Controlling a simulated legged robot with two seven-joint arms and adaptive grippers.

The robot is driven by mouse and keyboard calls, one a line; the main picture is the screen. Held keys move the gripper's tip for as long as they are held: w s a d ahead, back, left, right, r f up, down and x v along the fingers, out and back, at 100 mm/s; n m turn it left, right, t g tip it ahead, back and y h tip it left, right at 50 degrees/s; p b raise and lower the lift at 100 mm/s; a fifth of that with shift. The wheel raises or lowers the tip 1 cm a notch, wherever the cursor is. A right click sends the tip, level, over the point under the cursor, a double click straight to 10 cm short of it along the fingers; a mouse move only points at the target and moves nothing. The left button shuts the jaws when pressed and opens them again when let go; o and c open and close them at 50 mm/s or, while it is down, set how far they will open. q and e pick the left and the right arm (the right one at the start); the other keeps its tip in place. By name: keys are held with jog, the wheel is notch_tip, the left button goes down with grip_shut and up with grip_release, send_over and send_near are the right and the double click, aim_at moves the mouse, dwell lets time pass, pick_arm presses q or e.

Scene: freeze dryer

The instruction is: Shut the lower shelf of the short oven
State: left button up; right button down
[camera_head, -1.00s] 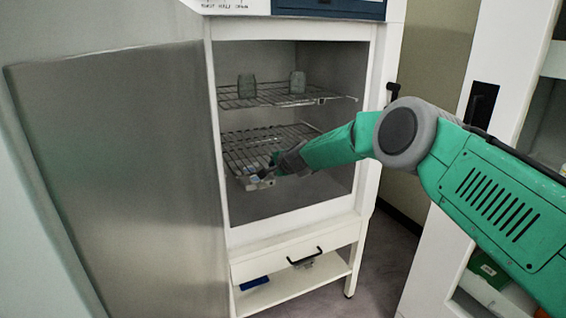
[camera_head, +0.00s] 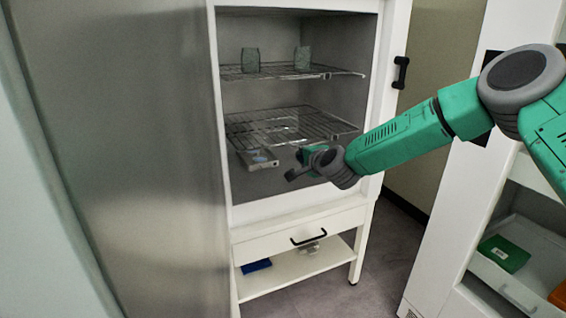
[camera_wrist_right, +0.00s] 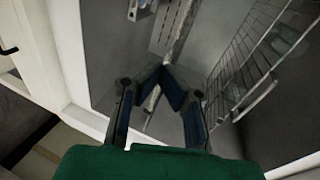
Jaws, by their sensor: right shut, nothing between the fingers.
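The short oven (camera_head: 390,100) stands open, with two wire shelves inside. The lower shelf (camera_head: 300,122) is a wire rack in the middle of the chamber; whether it is fully in is hard to tell. Its wires also show at the right of the right wrist view (camera_wrist_right: 245,60). My right gripper (camera_head: 290,177) is shut and empty, in front of and a little below the lower shelf, apart from it. In the right wrist view its fingertips (camera_wrist_right: 163,72) meet. My left gripper is out of view.
The oven door (camera_head: 120,150) stands open on the left. Two grey containers (camera_head: 250,60) sit on the upper shelf (camera_head: 290,73). A drawer (camera_head: 295,240) is below. A white cabinet (camera_head: 450,220) stands right.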

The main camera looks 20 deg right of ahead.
jog(key=s+f+t+y+b, duration=0.1)
jog(key=s+f+t+b, duration=0.1)
jog(key=s+t+b, duration=0.15)
pick_arm(q)
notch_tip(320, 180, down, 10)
jog(key=b, duration=0.4)
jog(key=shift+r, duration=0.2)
pick_arm(e)
jog(key=w+a, duration=0.2)
jog(key=w, duration=1.1)
jog(key=shift+w+r+y, duration=0.15)
jog(key=shift+r+y, duration=0.15)
jog(key=shift+r, duration=0.05)
